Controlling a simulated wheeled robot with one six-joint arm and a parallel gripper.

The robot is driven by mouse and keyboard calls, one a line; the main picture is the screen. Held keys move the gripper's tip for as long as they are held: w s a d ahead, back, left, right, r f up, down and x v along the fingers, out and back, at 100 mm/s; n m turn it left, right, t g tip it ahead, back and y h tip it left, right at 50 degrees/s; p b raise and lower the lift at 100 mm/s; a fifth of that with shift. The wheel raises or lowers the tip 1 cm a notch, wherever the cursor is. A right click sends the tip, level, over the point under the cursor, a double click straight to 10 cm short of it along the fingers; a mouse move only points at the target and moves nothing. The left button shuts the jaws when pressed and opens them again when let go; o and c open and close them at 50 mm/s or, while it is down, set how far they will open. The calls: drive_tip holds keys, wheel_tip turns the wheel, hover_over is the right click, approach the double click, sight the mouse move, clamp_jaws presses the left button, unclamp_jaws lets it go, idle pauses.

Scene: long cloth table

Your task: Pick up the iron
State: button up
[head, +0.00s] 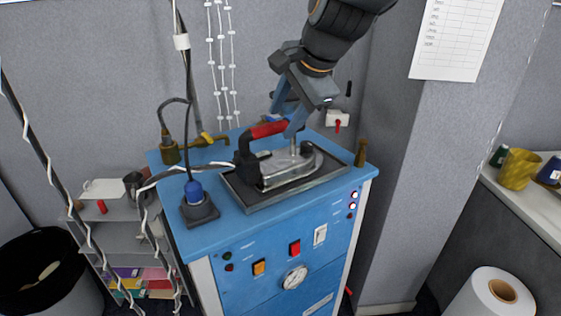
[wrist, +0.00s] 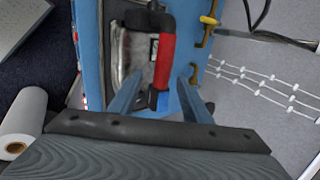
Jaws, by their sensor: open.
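The iron (head: 288,168) has a silver metal body and a red and black handle. It sits on a dark tray (head: 262,202) on top of a blue machine. My gripper (head: 286,118) is open, just at the red handle's right end in the head view. In the wrist view the iron (wrist: 165,50) shows with its red handle between the two spread blue fingers of my gripper (wrist: 159,78). I cannot tell whether either finger touches the handle. Part of the iron's body is hidden by the handle and a finger.
A brass post (head: 361,153) stands at the right. A grey pillar (head: 398,170) rises close on the right. A cable runs left from the iron.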

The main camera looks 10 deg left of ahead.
sight(279, 122)
drive_tip(key=shift+p+x, duration=0.8)
drive_tip(key=shift+x, duration=1.8)
drive_tip(key=shift+w+r, duration=0.1)
drive_tip(key=shift+w, duration=0.05)
clamp_jaws()
drive_tip(key=shift+w+r, duration=0.1)
drive_tip(key=shift+r, duration=0.1)
